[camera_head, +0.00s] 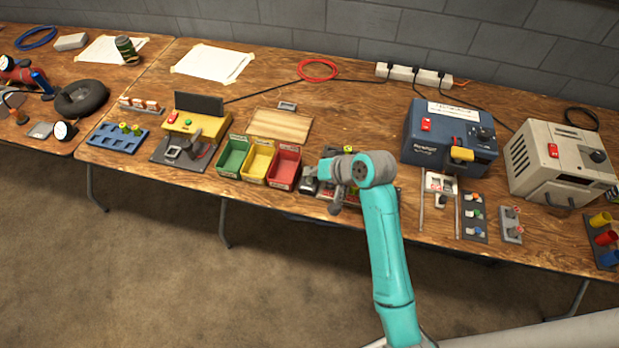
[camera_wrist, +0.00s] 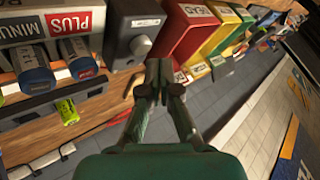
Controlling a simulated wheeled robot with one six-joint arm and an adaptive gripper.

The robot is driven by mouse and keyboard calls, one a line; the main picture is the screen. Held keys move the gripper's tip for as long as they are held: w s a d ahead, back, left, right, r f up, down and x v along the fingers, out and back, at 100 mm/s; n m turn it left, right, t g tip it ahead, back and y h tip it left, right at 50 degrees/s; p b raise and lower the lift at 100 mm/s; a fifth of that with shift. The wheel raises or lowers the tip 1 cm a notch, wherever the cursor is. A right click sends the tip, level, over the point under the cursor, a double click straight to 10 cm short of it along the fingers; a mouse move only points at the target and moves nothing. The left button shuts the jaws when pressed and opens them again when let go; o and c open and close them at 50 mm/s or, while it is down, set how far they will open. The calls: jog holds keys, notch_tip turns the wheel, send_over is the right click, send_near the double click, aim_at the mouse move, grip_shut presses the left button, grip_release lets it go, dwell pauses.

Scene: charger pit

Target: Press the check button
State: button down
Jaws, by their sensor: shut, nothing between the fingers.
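No button with a readable "check" label shows. A small grey box (camera_head: 309,187) stands right of the red bin. In the wrist view the grey box (camera_wrist: 124,35) has a pale label or screen on top and a round grey knob or button (camera_wrist: 140,45) on its face. My gripper (camera_wrist: 158,75) is shut and empty, its fingertips just right of and below that round part in the picture; contact cannot be told. In the head view my gripper (camera_head: 310,174) is small, over the grey box. A yellow device (camera_head: 195,123) farther left carries a red button (camera_head: 172,117) and a green button (camera_head: 188,121).
Green (camera_head: 233,158), yellow (camera_head: 258,162) and red (camera_head: 284,168) bins stand left of my gripper. A holder marked PLUS and MINUS (camera_wrist: 70,30) with cylinders is left of the grey box in the wrist view. A blue machine (camera_head: 450,145) stands to the right.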

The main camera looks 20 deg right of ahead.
aim_at(312, 180)
jog(key=shift+f, duration=0.85)
dwell(0.8)
jog(key=shift+r, duration=0.85)
jog(key=shift+r, duration=0.1)
jog(key=shift+r, duration=2.4)
